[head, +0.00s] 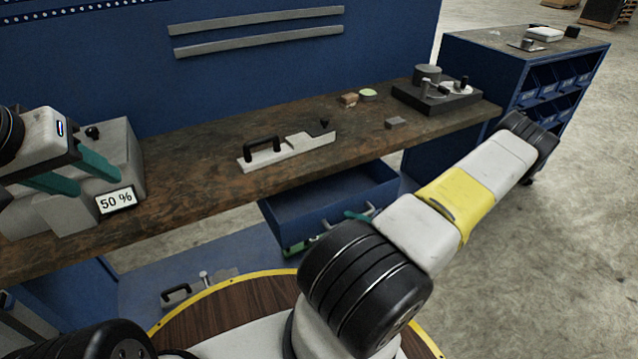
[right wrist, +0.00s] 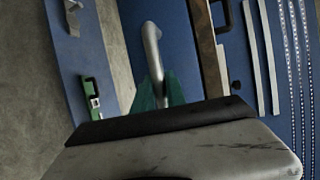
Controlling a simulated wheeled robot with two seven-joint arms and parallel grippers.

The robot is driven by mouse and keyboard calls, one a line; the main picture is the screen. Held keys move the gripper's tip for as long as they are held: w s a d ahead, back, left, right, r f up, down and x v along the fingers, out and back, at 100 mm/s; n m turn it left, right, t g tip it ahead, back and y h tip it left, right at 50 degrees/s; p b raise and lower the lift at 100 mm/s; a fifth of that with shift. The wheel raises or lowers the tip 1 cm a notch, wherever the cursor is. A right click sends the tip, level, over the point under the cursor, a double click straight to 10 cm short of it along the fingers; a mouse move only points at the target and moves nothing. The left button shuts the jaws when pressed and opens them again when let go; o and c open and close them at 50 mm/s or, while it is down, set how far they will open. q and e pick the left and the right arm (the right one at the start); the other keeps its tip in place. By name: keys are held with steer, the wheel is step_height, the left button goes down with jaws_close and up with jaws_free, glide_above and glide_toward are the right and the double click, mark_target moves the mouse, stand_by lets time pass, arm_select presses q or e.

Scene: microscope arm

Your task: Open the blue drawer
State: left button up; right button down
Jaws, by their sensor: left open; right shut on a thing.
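The blue drawer (head: 312,222) is under the worktop and stands partly pulled out, with its empty-looking inside visible from above in the head view. In the right wrist view its blue front (right wrist: 178,35) carries a pale metal bar handle (right wrist: 152,45). My right gripper (right wrist: 157,95) is shut on this handle, its teal fingers at the bar's near end. In the head view my right arm hides most of the grip, with a bit of teal finger (head: 357,215) showing. My left gripper (head: 78,172) is open and empty over the worktop at the left, by a grey block.
The worktop (head: 200,160) holds a grey tool with a black handle (head: 285,150), small blocks and a dark device (head: 436,93). A "50 %" sign (head: 116,201) is at the left. A green item (head: 300,247) lies below the drawer. Floor at right is clear.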

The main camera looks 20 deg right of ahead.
steer(key=s, duration=1)
steer(key=shift+s+d, duration=0.2)
steer(key=shift+d, duration=0.2)
steer(key=c, duration=1.4)
jaws_free()
steer(key=shift+o, duration=0.2)
steer(key=v, duration=0.7)
steer(key=shift+s+d, duration=0.25)
steer(key=shift+s, duration=0.05)
steer(key=shift+r, duration=0.1)
